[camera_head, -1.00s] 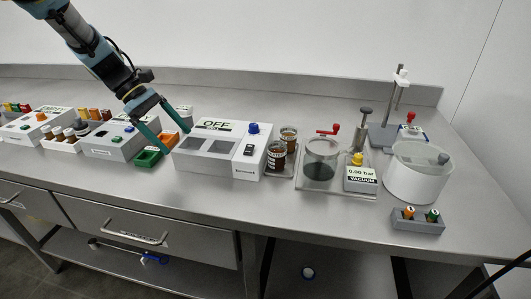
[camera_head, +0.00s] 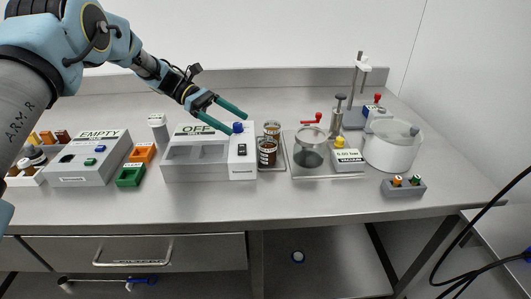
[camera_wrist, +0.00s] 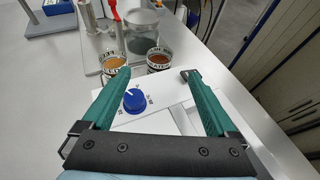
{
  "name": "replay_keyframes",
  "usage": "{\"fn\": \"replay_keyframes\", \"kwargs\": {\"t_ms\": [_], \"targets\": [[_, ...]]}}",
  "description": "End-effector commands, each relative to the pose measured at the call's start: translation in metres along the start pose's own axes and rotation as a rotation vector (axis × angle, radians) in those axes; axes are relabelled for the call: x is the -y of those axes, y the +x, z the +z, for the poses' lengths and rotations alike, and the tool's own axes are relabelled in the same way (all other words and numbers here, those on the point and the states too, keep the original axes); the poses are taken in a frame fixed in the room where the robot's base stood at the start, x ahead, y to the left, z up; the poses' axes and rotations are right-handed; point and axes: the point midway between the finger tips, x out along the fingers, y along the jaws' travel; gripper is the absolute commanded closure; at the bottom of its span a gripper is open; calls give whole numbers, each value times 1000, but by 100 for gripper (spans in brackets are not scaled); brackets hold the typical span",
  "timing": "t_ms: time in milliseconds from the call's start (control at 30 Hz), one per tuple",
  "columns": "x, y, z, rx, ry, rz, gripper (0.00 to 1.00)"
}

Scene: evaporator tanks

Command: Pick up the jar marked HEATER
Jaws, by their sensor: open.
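Two small glass jars with brown contents and white-and-black label bands stand side by side on a small tray right of the white OFF box. In the head view these are the rear jar (camera_head: 272,129) and the front jar (camera_head: 267,152). The wrist view shows the left jar (camera_wrist: 114,64) and the right jar (camera_wrist: 160,60) beyond my fingertips. Their labels are partly visible; I cannot surely tell which one reads HEATER. My gripper (camera_head: 238,123) is open and empty above the right end of the OFF box, apart from both jars.
The OFF box (camera_head: 195,172) has a blue knob (camera_wrist: 134,100) below my fingers. A dark-bottomed clear vessel (camera_head: 310,150) and the vacuum unit (camera_head: 348,160) stand right of the jars. A white tub (camera_head: 393,148) is farther right.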

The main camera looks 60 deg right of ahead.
Motion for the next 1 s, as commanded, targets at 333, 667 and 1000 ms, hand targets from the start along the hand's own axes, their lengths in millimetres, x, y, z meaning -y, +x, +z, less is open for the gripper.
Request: {"fn": "replay_keyframes", "kwargs": {"t_ms": [333,667,1000], "targets": [[0,45,2,-2,0,1,7],[1,83,3,0,-2,-2,7],[0,100,0,-2,0,3,7]]}}
